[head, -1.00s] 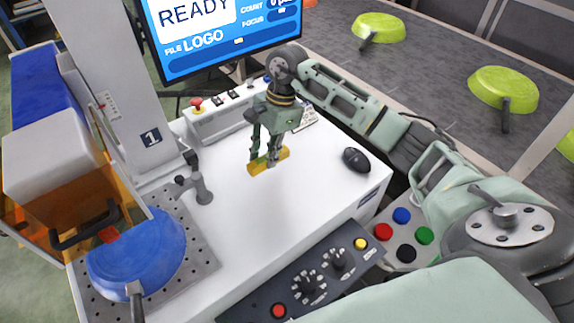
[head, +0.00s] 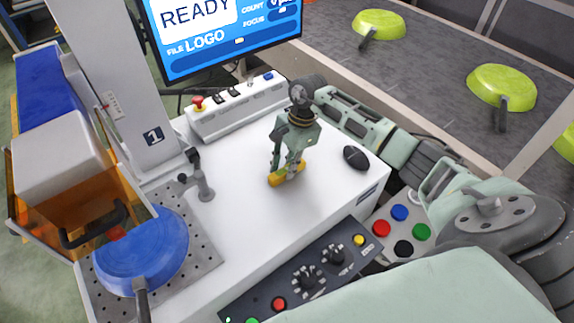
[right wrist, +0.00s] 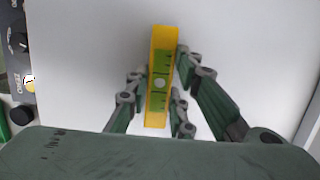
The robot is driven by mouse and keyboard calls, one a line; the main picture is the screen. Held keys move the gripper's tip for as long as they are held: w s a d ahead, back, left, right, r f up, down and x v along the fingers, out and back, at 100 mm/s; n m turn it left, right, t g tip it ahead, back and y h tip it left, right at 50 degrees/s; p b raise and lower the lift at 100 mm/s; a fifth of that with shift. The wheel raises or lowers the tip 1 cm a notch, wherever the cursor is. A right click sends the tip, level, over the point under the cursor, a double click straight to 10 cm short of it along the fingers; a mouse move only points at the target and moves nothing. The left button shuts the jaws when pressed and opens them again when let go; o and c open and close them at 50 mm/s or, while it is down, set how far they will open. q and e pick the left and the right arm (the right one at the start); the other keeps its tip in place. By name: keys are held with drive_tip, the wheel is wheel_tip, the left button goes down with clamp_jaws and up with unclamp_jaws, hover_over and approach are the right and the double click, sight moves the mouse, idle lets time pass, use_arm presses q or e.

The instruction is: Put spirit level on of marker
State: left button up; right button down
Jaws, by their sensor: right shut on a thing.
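The spirit level (head: 274,181) is a short yellow bar over the white worktop in the head view. In the right wrist view the level (right wrist: 158,108) shows green vials and a pale round spot along its middle. My right gripper (head: 286,170) points down and is shut on the level, with its fingers on both long sides. I cannot tell whether the level touches the worktop. The marker (head: 150,110) is the white column machine labelled 1, left of my right gripper. My left gripper is out of view.
A blue pan (head: 140,252) sits on the perforated plate (head: 205,245) at the marker's foot. A grey post (head: 203,186), black mouse (head: 356,158) and white switch box (head: 235,108) stand on the worktop. Free white surface (head: 240,215) lies left of my gripper. Green pans lie on the conveyor (head: 440,60).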

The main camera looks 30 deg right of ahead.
drive_tip(key=c, duration=1.5)
unclamp_jaws()
drive_tip(key=shift+c, duration=0.2)
